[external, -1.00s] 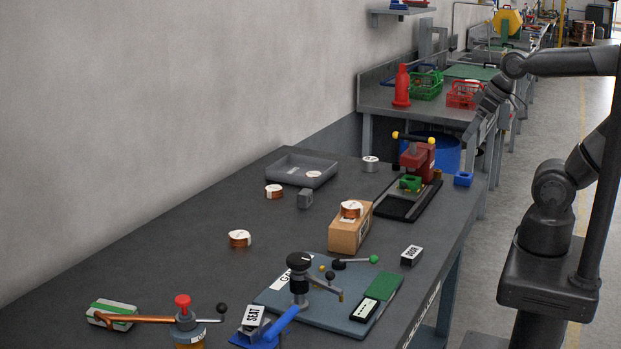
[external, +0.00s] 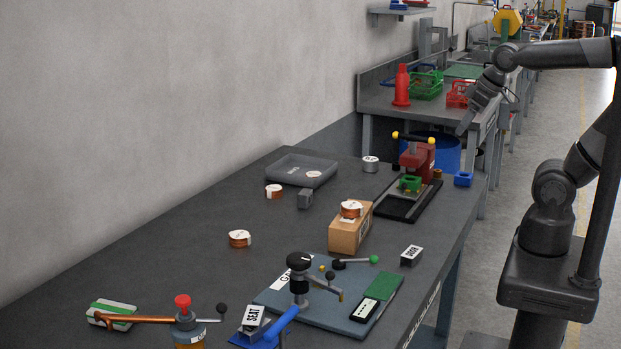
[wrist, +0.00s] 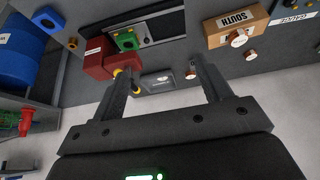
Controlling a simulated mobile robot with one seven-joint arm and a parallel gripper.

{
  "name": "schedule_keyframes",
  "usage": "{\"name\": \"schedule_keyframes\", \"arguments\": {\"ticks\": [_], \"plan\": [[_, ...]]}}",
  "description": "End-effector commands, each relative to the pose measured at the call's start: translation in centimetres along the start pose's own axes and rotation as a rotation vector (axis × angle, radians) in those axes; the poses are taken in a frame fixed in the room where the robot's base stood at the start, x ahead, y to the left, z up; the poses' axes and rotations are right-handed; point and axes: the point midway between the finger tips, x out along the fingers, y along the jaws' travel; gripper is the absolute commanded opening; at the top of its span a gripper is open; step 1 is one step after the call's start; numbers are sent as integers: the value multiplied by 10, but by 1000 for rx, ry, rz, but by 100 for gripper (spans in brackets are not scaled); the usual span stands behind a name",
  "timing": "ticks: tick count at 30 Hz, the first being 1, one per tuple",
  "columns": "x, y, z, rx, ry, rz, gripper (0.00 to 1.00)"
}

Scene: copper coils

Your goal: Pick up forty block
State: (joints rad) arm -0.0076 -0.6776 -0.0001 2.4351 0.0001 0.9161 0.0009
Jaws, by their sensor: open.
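No block with a readable forty mark shows, so I cannot tell which one it is. A small plain grey block (external: 305,198) sits on the bench between a copper coil and the cardboard box. A grey block with a white label (external: 411,255) lies near the bench's right edge. Another labelled block, reading SEAT (external: 252,316), sits by a blue lever at the front. My gripper (external: 468,125) is raised beyond the bench's far right end, away from these blocks. In the wrist view my gripper (wrist: 162,65) has its fingers wide apart, with nothing held between them.
A red press (external: 418,160) stands at the bench's far right. A cardboard box (external: 347,236) carries a copper coil (external: 351,208). Other coils (external: 240,239) and a grey tray (external: 290,167) lie further left. A clamp fixture (external: 299,284) stands in front. The bench's left middle is clear.

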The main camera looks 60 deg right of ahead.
Motion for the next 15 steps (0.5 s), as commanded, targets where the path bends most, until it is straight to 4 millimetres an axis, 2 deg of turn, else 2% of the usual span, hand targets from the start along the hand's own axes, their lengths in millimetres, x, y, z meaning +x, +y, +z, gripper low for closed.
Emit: {"name": "schedule_keyframes", "arguments": {"ticks": [8,15], "plan": [[12,-9,-84,-20,-87,-10,71],[42,-20,-153,-38,-162,-18,71]]}}
